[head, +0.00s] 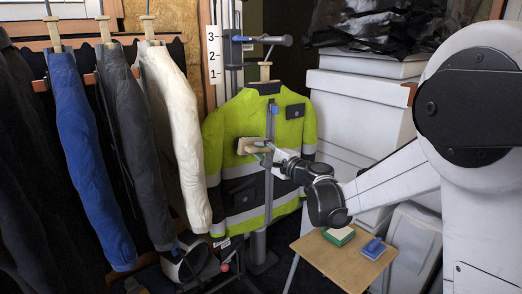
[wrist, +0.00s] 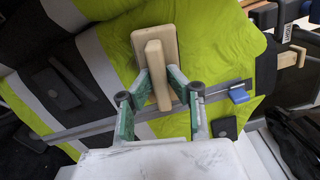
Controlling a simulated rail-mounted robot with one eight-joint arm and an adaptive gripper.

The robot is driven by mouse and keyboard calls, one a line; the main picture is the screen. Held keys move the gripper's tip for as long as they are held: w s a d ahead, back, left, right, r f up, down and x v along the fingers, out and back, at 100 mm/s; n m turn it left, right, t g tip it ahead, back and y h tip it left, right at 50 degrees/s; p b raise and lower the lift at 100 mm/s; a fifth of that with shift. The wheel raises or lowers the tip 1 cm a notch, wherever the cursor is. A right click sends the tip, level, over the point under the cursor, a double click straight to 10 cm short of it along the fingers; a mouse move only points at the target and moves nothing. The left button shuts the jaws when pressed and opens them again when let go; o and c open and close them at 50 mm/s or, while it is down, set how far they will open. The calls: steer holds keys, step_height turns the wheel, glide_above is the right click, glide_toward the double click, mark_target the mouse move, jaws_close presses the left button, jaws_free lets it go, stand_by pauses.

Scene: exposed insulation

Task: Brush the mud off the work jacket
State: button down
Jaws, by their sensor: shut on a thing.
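The work jacket (head: 234,125) is bright yellow-green with dark panels and grey reflective bands. It hangs upright on a hanger from a stand, and fills much of the wrist view (wrist: 205,45). My gripper (head: 270,152) is in front of the jacket's chest. In the wrist view my gripper (wrist: 158,90) is shut on the wooden handle of a brush (wrist: 142,42). The brush's back faces the camera, and its bristle side is turned to the jacket and hidden. I cannot tell whether it touches the cloth. I see no clear mud on the visible cloth.
Blue (head: 85,160), grey (head: 130,140) and white (head: 178,130) garments hang at left. A grey bar (head: 270,130) with a blue slider (wrist: 239,95) crosses before the jacket. A small wooden table (head: 335,264) holds a green-and-white block (head: 339,236) and a blue item (head: 373,249). White boxes (head: 360,105) stand behind.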

step_height(320, 180, down, 7)
steer(key=b, duration=0.4)
steer(key=shift+b, duration=0.3)
steer(key=shift+s+d+r, duration=0.1)
steer(key=shift+s+r, duration=0.05)
steer(key=shift+v, duration=2.95)
steer(key=shift+s+d, duration=0.1)
steer(key=v, duration=0.2)
steer(key=shift+s+d, duration=0.25)
steer(key=shift+a, duration=0.1)
